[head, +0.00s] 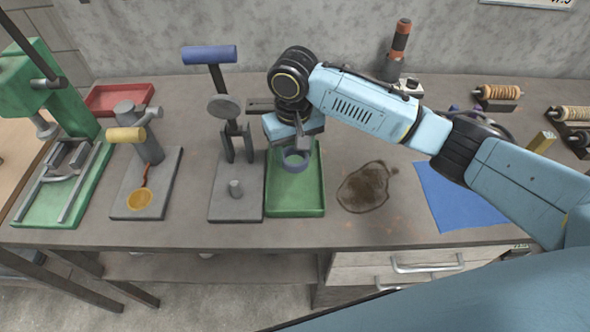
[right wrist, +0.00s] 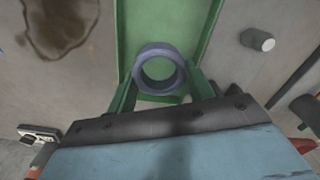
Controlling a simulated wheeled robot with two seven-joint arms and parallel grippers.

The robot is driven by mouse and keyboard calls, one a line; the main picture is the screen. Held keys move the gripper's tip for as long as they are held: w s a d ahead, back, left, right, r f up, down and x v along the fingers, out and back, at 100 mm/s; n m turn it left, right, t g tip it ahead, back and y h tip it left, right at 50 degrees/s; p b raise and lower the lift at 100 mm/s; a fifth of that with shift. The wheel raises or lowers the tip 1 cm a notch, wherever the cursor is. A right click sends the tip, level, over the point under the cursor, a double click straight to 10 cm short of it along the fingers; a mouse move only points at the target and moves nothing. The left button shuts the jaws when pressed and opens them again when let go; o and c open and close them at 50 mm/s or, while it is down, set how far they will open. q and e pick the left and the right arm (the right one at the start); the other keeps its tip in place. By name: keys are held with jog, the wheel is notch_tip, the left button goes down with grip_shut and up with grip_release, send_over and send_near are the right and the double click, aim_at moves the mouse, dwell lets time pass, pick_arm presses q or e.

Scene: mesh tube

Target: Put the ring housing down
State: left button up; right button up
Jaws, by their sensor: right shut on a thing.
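The ring housing (head: 294,167), a short blue-grey ring, is at the upper part of the green tray (head: 296,205). It also shows in the right wrist view (right wrist: 160,87), with its hole facing the camera and the green tray (right wrist: 150,20) behind it. My right gripper (head: 300,148) reaches in from the back of the tray and is shut on the ring, with a finger on either side of it. I cannot tell whether the ring touches the tray floor or is held just above it. My left gripper is not in view.
A grey press with a blue handle (head: 209,55) stands just left of the tray. A dark stain (head: 366,188) and a blue mat (head: 455,195) lie to its right. A yellow-handled press (head: 127,135) and a green press (head: 30,90) stand farther left. The tray's front half is bare.

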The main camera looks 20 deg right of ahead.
aim_at(294, 177)
jog(key=shift+f+b, duration=0.35)
jog(key=shift+f, duration=2.65)
jog(key=shift+f, duration=0.1)
jog(key=o, duration=1.2)
jog(key=shift+f, duration=0.1)
notch_tip(294, 177, up, 12)
jog(key=shift+r+p, duration=0.2)
jog(key=shift+p, duration=0.55)
